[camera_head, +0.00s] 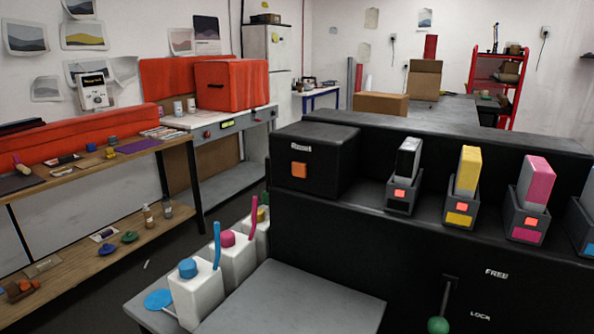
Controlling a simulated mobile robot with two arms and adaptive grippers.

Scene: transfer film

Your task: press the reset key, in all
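An orange square key (299,170) is on the front face of a black box (330,160) at the left end of the large black machine (420,235). A small white label above the key seems to read "Reset", but it is blurred. Neither of my grippers shows in the head view, and nothing is touching the key. Black (408,158), yellow (467,170) and magenta (536,183) cartridges stand in dark holders on the machine's ledge, each holder with a lit red-orange square. A fourth holder (588,215) with a blue label is cut off at the right edge.
A lever with a green knob (438,325) hangs on the machine's front, beside "FREE" and "LOCK" markings. White bottles with blue (197,292) and magenta (232,258) caps stand left of a bare grey top (295,300). A cluttered wooden shelf (90,175) stands at left.

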